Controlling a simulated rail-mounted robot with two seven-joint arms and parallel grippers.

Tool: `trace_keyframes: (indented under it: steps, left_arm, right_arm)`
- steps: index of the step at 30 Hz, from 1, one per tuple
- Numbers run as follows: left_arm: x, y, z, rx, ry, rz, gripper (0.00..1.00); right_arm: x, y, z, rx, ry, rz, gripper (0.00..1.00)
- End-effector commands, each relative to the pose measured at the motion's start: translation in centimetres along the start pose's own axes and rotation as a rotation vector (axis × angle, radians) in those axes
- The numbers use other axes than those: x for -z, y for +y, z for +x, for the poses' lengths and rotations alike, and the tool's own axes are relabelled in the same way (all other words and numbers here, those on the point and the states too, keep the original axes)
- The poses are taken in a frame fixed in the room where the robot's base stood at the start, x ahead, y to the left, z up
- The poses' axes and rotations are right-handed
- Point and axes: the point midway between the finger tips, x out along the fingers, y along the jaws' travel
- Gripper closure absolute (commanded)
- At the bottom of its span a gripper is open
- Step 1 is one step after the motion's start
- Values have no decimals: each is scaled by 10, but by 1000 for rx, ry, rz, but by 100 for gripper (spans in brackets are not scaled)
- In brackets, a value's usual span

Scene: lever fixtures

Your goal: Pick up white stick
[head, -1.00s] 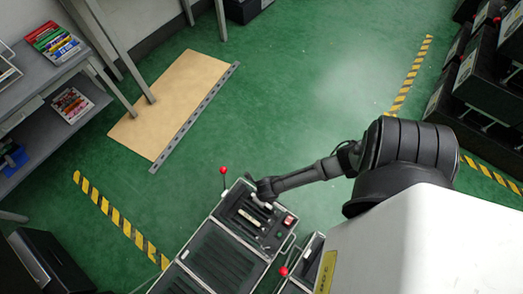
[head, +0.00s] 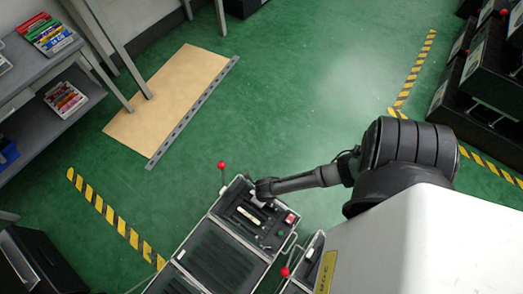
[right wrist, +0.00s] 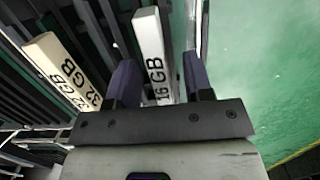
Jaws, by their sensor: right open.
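The white stick (right wrist: 152,45), marked "16 GB", stands in the black slotted panel of an open case (head: 240,228). A cream stick (right wrist: 62,68), marked "32 GB", is to its left in the right wrist view; it also shows in the head view (head: 248,215). My right gripper (right wrist: 158,62) is open, with one dark finger on each side of the white stick's near part. Whether the fingers touch it I cannot tell. In the head view my right gripper (head: 259,200) is small and over the case's far right part. My left gripper is out of view.
A red-knobbed lever (head: 221,166) stands by the case's far edge, and another red knob (head: 285,272) is nearer. A red switch (head: 290,218) is on the panel. A shelf (head: 60,90) is at left.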

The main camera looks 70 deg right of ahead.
Motion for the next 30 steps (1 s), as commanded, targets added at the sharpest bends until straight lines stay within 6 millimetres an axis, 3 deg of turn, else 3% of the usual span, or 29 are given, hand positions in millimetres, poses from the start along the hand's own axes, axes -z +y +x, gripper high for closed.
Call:
trace_keyframes:
  steps: [30]
  left_arm:
    - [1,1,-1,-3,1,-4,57]
  right_arm:
    - [0,0,4,0,-1,0,53]
